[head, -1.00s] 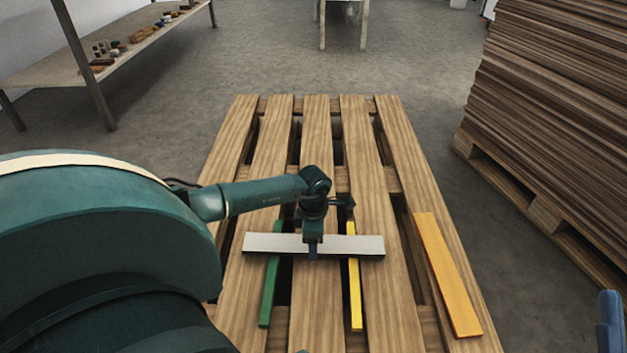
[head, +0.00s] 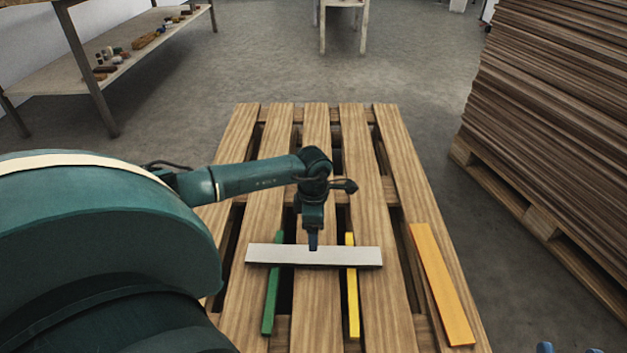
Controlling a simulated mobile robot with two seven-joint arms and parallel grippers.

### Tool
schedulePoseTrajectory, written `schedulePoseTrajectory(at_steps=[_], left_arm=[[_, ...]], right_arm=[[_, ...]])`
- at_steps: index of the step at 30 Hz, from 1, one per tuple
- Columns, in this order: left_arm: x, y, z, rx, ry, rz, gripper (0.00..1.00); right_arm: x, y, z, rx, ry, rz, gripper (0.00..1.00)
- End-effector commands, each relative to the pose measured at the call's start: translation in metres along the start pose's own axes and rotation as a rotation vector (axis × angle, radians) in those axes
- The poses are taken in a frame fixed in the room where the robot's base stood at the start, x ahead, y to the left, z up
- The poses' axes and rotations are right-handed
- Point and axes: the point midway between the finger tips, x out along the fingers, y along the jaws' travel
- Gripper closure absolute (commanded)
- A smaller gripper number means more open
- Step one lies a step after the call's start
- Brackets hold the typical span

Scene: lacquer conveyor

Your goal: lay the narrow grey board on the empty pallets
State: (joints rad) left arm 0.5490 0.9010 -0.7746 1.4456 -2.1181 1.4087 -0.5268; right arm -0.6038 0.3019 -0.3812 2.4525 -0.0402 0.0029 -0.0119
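The narrow grey board (head: 345,257) lies crosswise over the wooden pallet (head: 385,285). It crosses above a green strip (head: 269,310) and a yellow strip (head: 353,305); whether it rests on them or on the slats I cannot tell. My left gripper (head: 313,247) points down at the middle of the board, its blue fingertips at the board's upper edge, clear of its near face. It appears to have let go; only one finger shows clearly. My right gripper (head: 570,349) shows only as two separated blue fingertips at the bottom edge, empty, right of the pallet.
An orange board (head: 441,285) lies lengthwise on the pallet's right side. A tall stack of brown boards (head: 560,130) stands on another pallet at right. A shelf table (head: 110,75) with small items is at left. The pallet's far end is clear.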

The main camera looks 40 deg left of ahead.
Motion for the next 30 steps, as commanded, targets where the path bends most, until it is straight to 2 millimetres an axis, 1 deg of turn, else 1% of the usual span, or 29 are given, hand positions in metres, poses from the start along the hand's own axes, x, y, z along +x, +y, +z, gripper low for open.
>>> schedulePoseTrajectory(at_steps=[1,3,7,30], left_arm=[[-0.012,0.0,0.0,0.0,0.001,0.001,0.24],[-0.02,0.0,-0.001,0.001,0.002,0.001,0.24],[-0.028,0.0,0.0,0.001,0.001,0.0,0.24],[-0.028,0.0,0.0,0.0,0.001,-0.001,0.24]], right_arm=[[0.0,0.001,-0.003,-0.005,-0.008,0.003,0.64],[0.0,0.001,-0.002,-0.017,-0.011,0.005,0.64],[0.0,0.002,-0.001,-0.029,-0.016,0.008,0.64],[-0.001,0.002,-0.001,-0.034,-0.014,0.008,0.64]])
